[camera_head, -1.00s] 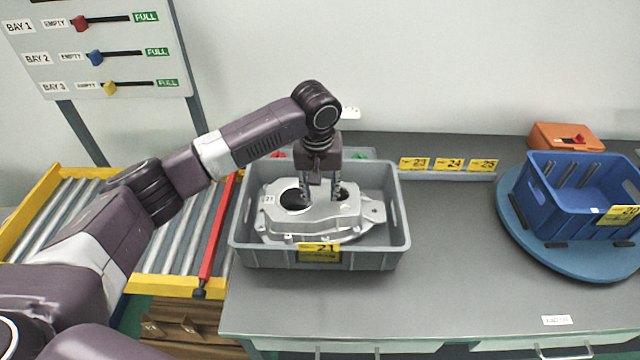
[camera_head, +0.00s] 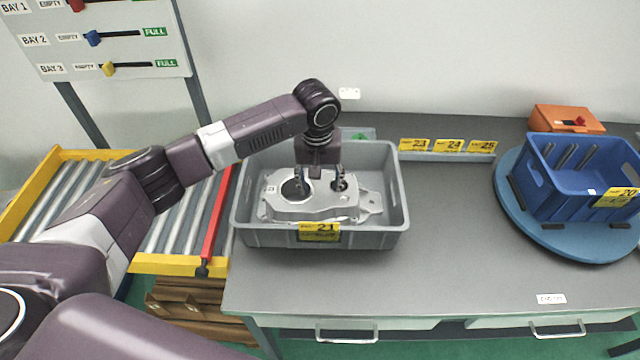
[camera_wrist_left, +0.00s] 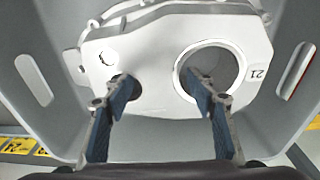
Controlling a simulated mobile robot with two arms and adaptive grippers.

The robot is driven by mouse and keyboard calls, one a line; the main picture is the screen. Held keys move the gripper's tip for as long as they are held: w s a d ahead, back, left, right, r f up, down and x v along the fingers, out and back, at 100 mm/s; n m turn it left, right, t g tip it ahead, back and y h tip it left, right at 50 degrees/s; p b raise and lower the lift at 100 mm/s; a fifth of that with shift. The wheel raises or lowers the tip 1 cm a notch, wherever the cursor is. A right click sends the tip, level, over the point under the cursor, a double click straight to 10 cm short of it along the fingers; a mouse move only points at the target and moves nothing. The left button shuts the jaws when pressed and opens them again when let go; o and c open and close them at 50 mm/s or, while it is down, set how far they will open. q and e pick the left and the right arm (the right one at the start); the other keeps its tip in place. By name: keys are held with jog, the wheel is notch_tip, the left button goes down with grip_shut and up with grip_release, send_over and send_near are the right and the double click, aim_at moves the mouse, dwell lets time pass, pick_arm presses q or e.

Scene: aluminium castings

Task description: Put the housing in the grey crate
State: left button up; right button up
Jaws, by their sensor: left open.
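The housing (camera_head: 325,205), a silvery casting with a large round opening, lies inside the grey crate (camera_head: 320,238) on the table. The crate has a yellow label 21 on its front wall. My left gripper (camera_head: 320,178) is over the housing inside the crate's outline, with its fingers spread. In the left wrist view the housing (camera_wrist_left: 150,60) fills the upper middle, with the open fingers (camera_wrist_left: 165,100) in front of it, one near the large opening and one near a smaller hole. Whether the fingertips touch the housing, I cannot tell. My right gripper is not in view.
A blue crate (camera_head: 575,205) stands on a round blue turntable (camera_head: 520,215) at the right. An orange box (camera_head: 565,118) is behind it. A roller conveyor (camera_head: 165,228) with a red bar lies left. The table between the crates is clear.

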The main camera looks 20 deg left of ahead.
aim_at(319, 192)
pick_arm(q)
notch_tip(319, 192, up, 12)
jog(key=s+b, duration=0.1)
jog(key=b, duration=0.1)
dwell(0.4)
